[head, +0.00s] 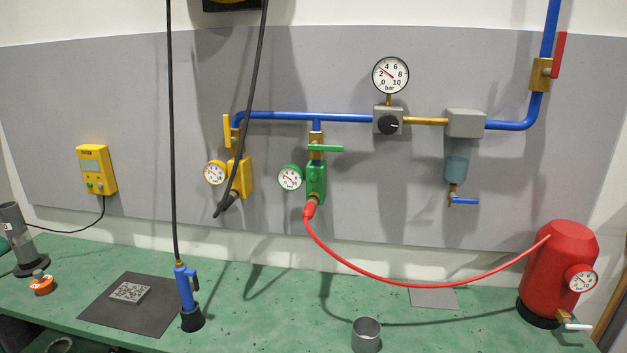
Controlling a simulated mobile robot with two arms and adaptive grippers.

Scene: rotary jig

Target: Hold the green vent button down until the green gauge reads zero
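The green gauge (290,177) is a round white dial with a green rim, mounted left of a green valve block (316,183) on the grey wall panel. Its needle appears to point to the upper left, off zero, but the exact reading is too small to tell. The green vent button cannot be made out clearly on the block. A green lever (325,148) above the block lies horizontal, crosswise to the vertical pipe. A red hose (375,276) runs from the block's bottom to a red tank (562,265). Neither of my grippers is in view.
A yellow valve block (240,177) with its gauge (215,172) is left of the green one. Black hoses (172,130) hang in front. A blue tool (187,290), grey cup (366,334) and dark mat (105,312) are on the green bench (275,310).

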